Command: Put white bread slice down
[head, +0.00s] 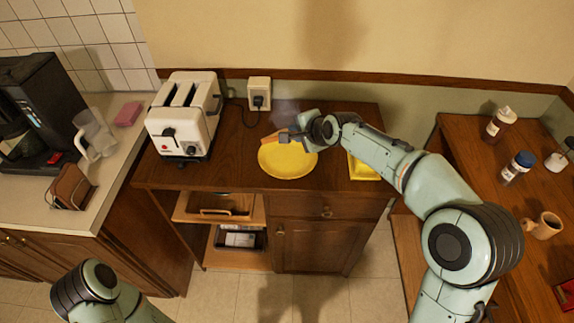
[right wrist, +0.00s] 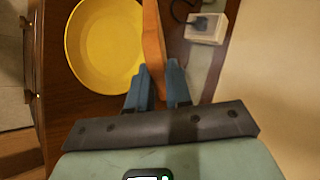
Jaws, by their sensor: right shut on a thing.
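The bread slice (head: 270,138) shows as a thin orange-brown edge at the back left rim of a round yellow plate (head: 288,162). My right gripper (head: 288,136) is shut on it. In the right wrist view the slice (right wrist: 153,45) stands edge-on between the blue fingertips (right wrist: 158,80), along the right rim of the plate (right wrist: 100,50). I cannot tell whether the slice touches the plate or counter. The plate looks empty. My left gripper is out of view; only part of that arm shows at the bottom left.
A white toaster (head: 186,115) stands left of the plate, and a wall outlet (head: 259,94) with a plugged cord is behind. A yellow square dish (head: 363,170) is on the right, partly under my arm. Bottles (head: 500,123) and a mug (head: 544,226) stand on the right counter.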

